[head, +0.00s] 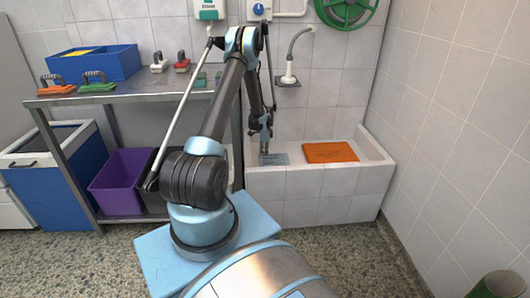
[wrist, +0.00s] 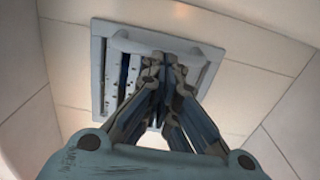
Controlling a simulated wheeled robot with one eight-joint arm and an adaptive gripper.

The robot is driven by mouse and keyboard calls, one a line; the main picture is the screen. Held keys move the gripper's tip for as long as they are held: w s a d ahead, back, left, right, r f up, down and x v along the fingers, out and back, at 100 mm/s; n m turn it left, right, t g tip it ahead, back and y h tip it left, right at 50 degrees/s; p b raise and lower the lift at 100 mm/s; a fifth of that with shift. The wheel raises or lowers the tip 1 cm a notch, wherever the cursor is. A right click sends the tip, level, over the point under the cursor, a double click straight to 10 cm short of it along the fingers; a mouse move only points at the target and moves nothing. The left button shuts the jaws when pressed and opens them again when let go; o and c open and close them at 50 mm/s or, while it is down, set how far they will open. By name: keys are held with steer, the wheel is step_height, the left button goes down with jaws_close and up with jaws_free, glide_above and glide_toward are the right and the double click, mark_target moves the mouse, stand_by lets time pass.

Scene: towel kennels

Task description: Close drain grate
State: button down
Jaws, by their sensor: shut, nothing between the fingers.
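The drain grate (head: 275,159) is a small grey-blue square plate in the floor of the tiled basin, at its left end. In the wrist view the grate (wrist: 101,75) has a light blue-grey frame, a raised bar along its upper part and long slots at left, with dark gaps showing beside the fingers. My gripper (head: 265,151) reaches down into the basin at the grate. In the wrist view my gripper (wrist: 163,72) is shut and empty, its fingertips over the middle of the grate below the bar. The fingers hide part of the grate; I cannot tell whether they touch it.
An orange mat (head: 331,152) lies in the basin right of the grate. The basin's front wall (head: 315,190) and the tiled right wall (head: 450,120) bound the space. A tap (head: 290,65) hangs above. A metal table (head: 130,91) with brushes and a blue box stands left.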

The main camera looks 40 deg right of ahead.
steer(key=shift+r, duration=0.1)
step_height(320, 180, up, 13)
steer(key=d, duration=0.1)
steer(key=shift+s, duration=0.35)
stand_by(0.4)
